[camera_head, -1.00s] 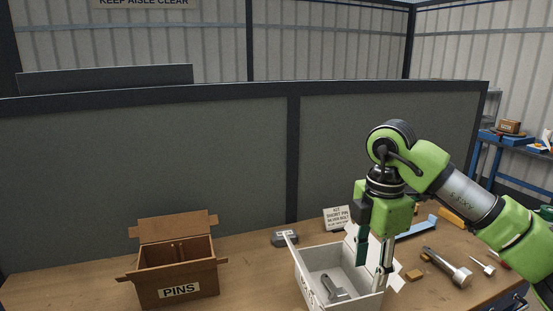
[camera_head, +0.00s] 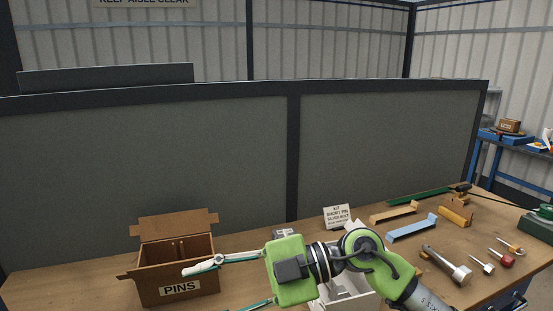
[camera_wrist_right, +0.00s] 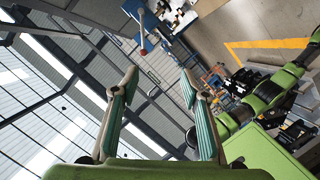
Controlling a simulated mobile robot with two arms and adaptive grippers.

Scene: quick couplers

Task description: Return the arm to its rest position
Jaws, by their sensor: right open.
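My right arm comes in from the lower right in the head view and lies low across the front of the bench. Its green gripper (camera_head: 216,288) points left, fingers spread wide with nothing between them. The upper finger passes in front of the PINS box's right side; I cannot tell whether they touch. In the right wrist view the same gripper (camera_wrist_right: 160,84) is open and empty, facing the hall's roof and far floor. The white box (camera_head: 367,302) is mostly hidden behind my right arm. My left gripper does not show in the head view.
The cardboard PINS box (camera_head: 150,292) stands open at left. A kit sign (camera_head: 337,216) stands behind the white box. A blue bracket (camera_head: 411,228), a tan bracket (camera_head: 393,213), a large silver bolt (camera_head: 447,265) and smaller pins lie at right. A dark partition (camera_head: 390,150) backs the bench.

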